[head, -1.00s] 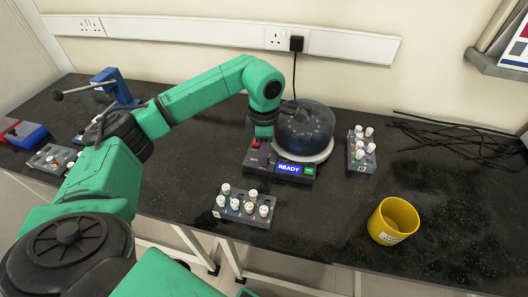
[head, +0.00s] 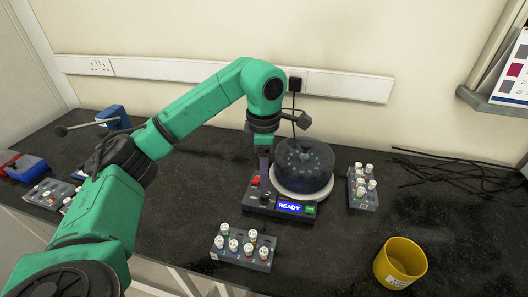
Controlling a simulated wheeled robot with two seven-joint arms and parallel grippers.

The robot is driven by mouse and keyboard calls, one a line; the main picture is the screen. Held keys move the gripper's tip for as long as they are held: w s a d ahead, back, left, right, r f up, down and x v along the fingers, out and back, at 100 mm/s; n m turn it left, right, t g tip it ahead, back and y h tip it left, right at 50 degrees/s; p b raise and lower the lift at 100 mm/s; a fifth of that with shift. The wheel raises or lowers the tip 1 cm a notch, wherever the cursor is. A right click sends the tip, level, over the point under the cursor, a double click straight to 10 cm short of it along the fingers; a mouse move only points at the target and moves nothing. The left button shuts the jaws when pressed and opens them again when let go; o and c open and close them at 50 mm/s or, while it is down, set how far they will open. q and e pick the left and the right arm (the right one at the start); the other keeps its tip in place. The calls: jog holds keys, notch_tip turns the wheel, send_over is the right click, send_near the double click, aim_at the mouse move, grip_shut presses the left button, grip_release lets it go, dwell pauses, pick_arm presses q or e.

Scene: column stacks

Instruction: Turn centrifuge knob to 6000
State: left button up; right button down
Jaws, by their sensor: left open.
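The centrifuge (head: 302,168) stands on the black bench, with a dark translucent domed lid and a light rim. Its front panel has a blue display (head: 289,207) reading READY, a red button (head: 256,181) and a green button (head: 310,209). A small dark knob (head: 265,197) sits left of the display; its pointer setting is too small to read. My left gripper (head: 264,165) points down above the panel's left end, behind and above the knob and apart from it. It is open and appears empty. My right gripper is out of view.
Tube racks with white-capped tubes stand in front of the centrifuge (head: 242,252) and to its right (head: 363,196). A yellow cup (head: 400,265) is at the front right. Black cables (head: 450,170) lie at the back right. Bench between the right rack and the cup is clear.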

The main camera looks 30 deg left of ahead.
pick_arm(q)
notch_tip(320, 180, up, 6)
jog(key=p, duration=0.1)
jog(key=shift+r+p, duration=0.15)
jog(key=shift+p, duration=0.25)
